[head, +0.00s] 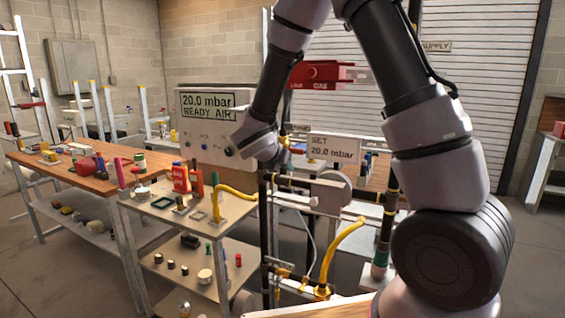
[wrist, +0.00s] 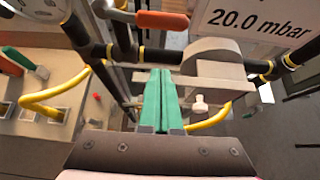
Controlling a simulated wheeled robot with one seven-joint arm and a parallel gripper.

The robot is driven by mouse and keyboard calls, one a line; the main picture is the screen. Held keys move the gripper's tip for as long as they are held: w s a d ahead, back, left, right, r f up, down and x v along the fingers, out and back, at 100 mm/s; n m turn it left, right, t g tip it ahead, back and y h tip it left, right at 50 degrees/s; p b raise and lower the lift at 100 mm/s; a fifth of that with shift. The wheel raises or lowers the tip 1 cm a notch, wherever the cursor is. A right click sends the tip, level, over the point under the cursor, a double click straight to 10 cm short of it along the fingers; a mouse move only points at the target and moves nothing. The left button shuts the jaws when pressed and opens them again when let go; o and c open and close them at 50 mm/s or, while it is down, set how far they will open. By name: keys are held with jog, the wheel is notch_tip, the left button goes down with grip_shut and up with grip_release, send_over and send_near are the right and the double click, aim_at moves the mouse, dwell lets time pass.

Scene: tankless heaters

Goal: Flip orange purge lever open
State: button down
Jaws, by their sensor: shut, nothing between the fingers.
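The orange lever (wrist: 162,20) lies roughly level across the top of the wrist view, with its left end by a black pipe (wrist: 122,35) with yellow bands. My gripper (wrist: 159,72) shows two green fingers pressed together, with nothing between them. In the picture the fingertips sit below the lever, with a visible gap. I cannot tell how far apart they are in depth.
A "SET 20.0 mbar" sign (head: 332,149) stands right of the pipes. A panel (head: 208,115) reads "20.0 mbar READY AIR". Yellow hoses (head: 340,250) run below. A grey bracket with a round part (wrist: 212,80) is right of my fingers. A workbench (head: 60,172) holds loose parts at left.

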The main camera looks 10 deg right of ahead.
aim_at(296, 153)
jog(key=x, duration=0.3)
jog(key=shift+w+d+f, duration=0.2)
jog(key=shift+w+f, duration=0.05)
notch_tip(296, 153, up, 3)
jog(key=shift+w+d+r, duration=0.2)
jog(key=shift+w+r, duration=0.1)
jog(key=shift+r, duration=0.25)
jog(key=shift+r+n+g+h, duration=0.3)
jog(key=shift+r+n+h, duration=0.1)
jog(key=shift+r, duration=0.1)
jog(key=shift+r+n+h, duration=0.3)
jog(key=shift+r, duration=0.1)
jog(key=w+a+r+n+g+h, duration=0.2)
jog(key=w+a+r+n+h, duration=0.2)
jog(key=a+r, duration=0.1)
jog(key=shift+a+r+n+h, duration=0.3)
jog(key=shift+r+h, duration=0.1)
jog(key=shift+r, duration=0.4)
dwell(0.8)
